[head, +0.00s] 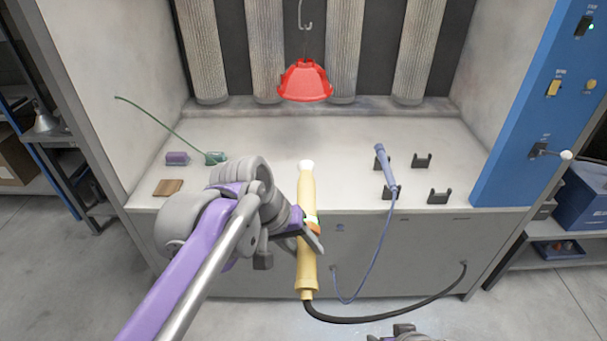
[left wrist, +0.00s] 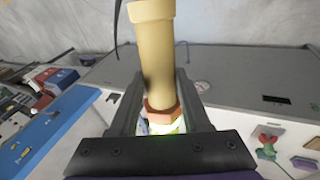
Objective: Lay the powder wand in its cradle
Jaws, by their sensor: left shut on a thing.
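My left gripper (head: 312,228) is shut on the tan powder wand (head: 307,265), near an orange and green band. The wand stands nearly upright in front of the bench edge, its white tip up and a black hose at its lower end. In the left wrist view the wand (left wrist: 154,60) runs between the fingers (left wrist: 160,112). Two black cradle brackets (head: 422,160) (head: 438,196) stand empty on the bench, right of the wand. Part of my right arm shows at the bottom edge of the head view; its jaw state cannot be made out.
A blue wand (head: 384,163) with a blue cord lies on similar brackets between the tan wand and the empty ones. A red hood (head: 305,82) hangs from a hook above the bench (head: 280,135). Purple, green and brown items lie left. A blue control panel (head: 535,130) stands right.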

